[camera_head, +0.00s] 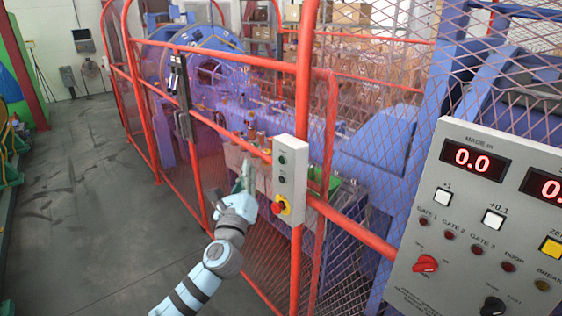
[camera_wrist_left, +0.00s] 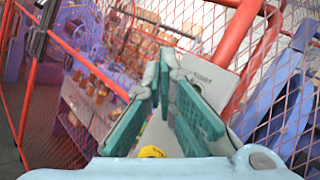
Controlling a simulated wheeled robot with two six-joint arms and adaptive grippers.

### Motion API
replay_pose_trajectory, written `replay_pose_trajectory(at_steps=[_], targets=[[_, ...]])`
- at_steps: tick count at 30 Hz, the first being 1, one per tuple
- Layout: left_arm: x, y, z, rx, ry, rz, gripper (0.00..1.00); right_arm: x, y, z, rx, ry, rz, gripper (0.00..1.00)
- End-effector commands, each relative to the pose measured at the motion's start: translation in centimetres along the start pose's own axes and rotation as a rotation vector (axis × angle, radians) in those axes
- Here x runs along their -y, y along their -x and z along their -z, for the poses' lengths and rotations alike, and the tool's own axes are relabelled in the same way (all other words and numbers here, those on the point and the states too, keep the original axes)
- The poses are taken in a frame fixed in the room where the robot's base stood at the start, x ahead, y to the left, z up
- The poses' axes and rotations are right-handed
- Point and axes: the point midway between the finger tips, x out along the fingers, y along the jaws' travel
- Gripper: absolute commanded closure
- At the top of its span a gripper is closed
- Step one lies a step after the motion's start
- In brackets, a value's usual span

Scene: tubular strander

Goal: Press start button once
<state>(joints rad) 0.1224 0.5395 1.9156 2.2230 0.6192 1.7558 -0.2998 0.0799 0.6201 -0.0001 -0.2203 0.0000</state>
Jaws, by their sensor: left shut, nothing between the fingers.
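A light grey control box (camera_head: 290,180) is mounted on a red fence post. Its front has two small dark round buttons, an upper one (camera_head: 282,159) and a lower one (camera_head: 282,180), above a red knob on yellow (camera_head: 281,206). The labels are too small to read in the head view. My left gripper (camera_head: 247,166) is shut and empty, just left of the box, pointing up. Its teal fingers (camera_wrist_left: 165,58) also show in the wrist view. Contact cannot be told.
Red-framed mesh fencing (camera_head: 240,150) encloses the blue machine (camera_head: 205,80). A larger grey panel (camera_head: 480,215) with red displays, buttons and knobs stands close at the right. Grey floor (camera_head: 80,200) is clear at the left.

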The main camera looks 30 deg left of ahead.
Motion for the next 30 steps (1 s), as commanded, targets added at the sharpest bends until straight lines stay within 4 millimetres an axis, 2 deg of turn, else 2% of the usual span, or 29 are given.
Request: replay_pose_trajectory(at_steps=[9, 15, 30], targets=[[2.2, -3.2, 2.5, 0.001, 0.001, -0.001, 1.0, 0.1, -1.0, -0.1, 0.0, 0.0, 0.0, 0.6], [3.2, -4.5, 3.3, 0.001, 0.0, -0.001, 1.0, 0.1, -1.2, -0.1, 0.0, 0.0, 0.0, 0.6], [3.4, -4.7, 3.4, 0.0, -0.002, 0.0, 1.0, 0.1, -1.2, -0.1, 0.0, 0.0, 0.0, 0.6]])
